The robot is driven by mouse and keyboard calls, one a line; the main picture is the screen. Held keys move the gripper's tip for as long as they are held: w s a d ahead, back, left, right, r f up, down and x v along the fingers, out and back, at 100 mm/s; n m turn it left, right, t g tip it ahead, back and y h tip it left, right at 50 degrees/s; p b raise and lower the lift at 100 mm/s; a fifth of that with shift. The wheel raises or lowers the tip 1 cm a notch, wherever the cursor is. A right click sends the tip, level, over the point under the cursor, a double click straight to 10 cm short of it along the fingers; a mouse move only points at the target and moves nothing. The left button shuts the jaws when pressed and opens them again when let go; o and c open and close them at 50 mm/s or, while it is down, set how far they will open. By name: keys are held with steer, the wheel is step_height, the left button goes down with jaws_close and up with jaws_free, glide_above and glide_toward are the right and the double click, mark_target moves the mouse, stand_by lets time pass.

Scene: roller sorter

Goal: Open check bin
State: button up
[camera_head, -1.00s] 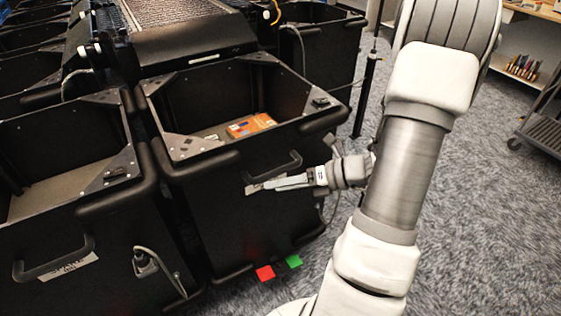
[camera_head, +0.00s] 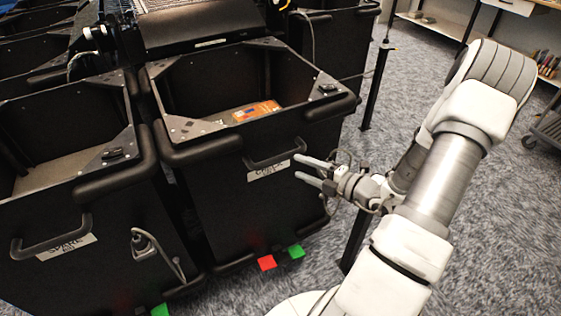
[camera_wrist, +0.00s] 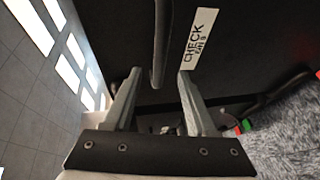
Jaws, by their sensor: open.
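The check bin (camera_head: 230,190) is a black open-topped bin with a dark bar handle (camera_head: 275,155) on its front and a white label below it. In the wrist view the label (camera_wrist: 200,38) reads "CHECK", and the handle (camera_wrist: 160,45) runs beside it. My gripper (camera_head: 310,170) is open and empty, just in front of the bin face, to the right of and slightly below the handle. In the wrist view my gripper (camera_wrist: 158,75) has its two fingers spread, with the handle's near end appearing between the fingertips. Contact cannot be told.
An orange box (camera_head: 256,111) lies inside the check bin. A spare bin (camera_head: 60,215) stands close on the left. Red (camera_head: 266,263) and green (camera_head: 296,251) pedals show at the check bin's base. A dark post (camera_head: 376,85) stands behind right. Carpet at right is mostly free.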

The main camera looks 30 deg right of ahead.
mark_target(283, 160)
steer(key=b+x, duration=0.1)
steer(key=x, duration=0.7)
steer(key=shift+w+a+f, duration=0.1)
steer(key=shift+w, duration=0.05)
jaws_close()
stand_by(1.1)
